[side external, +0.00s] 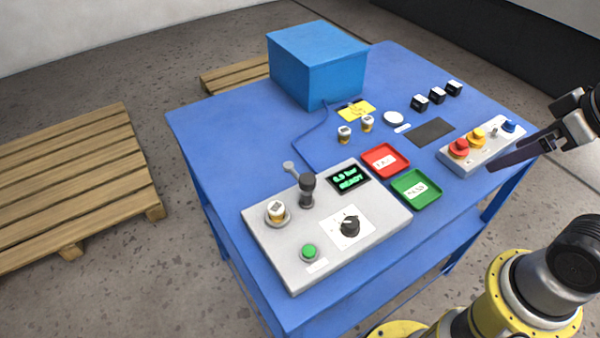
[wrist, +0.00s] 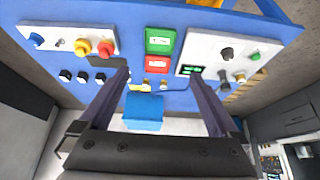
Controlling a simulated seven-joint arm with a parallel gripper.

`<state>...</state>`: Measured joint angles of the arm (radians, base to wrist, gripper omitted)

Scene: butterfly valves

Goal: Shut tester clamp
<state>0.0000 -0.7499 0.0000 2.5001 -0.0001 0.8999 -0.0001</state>
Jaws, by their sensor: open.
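The tester (side external: 325,255) is a grey box at the front of the blue table, with a lit display (side external: 349,179) reading "6.9 bar READY". Its clamp (side external: 307,192) is a dark upright post with a thin lever ending in a grey knob (side external: 289,166), pointing back and left. A white and yellow valve (side external: 277,211) sits upright in a round seat beside the clamp, with no clamp part seen over it. In the wrist view the tester (wrist: 215,45) is at upper right, with the clamp (wrist: 224,77) small beside the valve. My gripper (side external: 490,167) is open and empty at the table's right, well away from the clamp.
A red tray (side external: 385,161) and a green tray (side external: 415,190) lie right of the tester. A control box (side external: 483,147) with coloured knobs is near my gripper. A blue box (side external: 318,62) stands at the back. Two loose valves (side external: 345,134) and several black blocks (side external: 437,96) stand behind.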

